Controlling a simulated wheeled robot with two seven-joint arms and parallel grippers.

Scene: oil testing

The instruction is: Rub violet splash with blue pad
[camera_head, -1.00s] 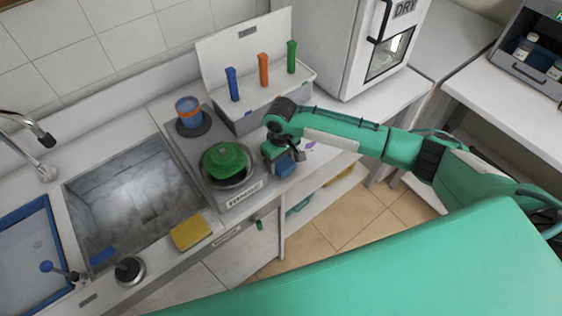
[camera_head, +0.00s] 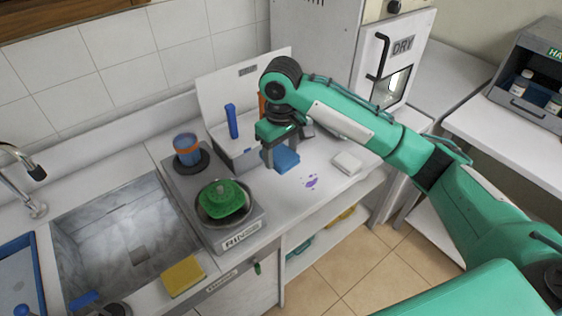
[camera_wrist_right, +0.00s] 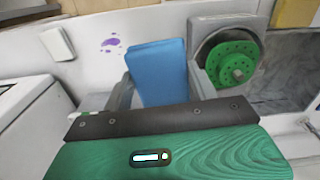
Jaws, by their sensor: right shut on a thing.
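The violet splash (camera_head: 311,182) is a small purple stain on the white counter (camera_head: 300,205). It also shows in the right wrist view (camera_wrist_right: 110,45), left of the pad. The blue pad (camera_head: 287,158) is held in my right gripper (camera_head: 281,160), which is shut on it. In the right wrist view the blue pad (camera_wrist_right: 158,72) stands out between the two fingers. The pad is to the left of and behind the splash in the head view, apart from it. I cannot tell whether it touches the counter. My left gripper is not in view.
A white pad (camera_head: 347,163) lies right of the splash. A green round part (camera_head: 222,199) sits in a dish on the RINSE stand. A rack with a blue handle (camera_head: 232,121) stands behind. A yellow sponge (camera_head: 183,277) lies by the sink (camera_head: 125,235).

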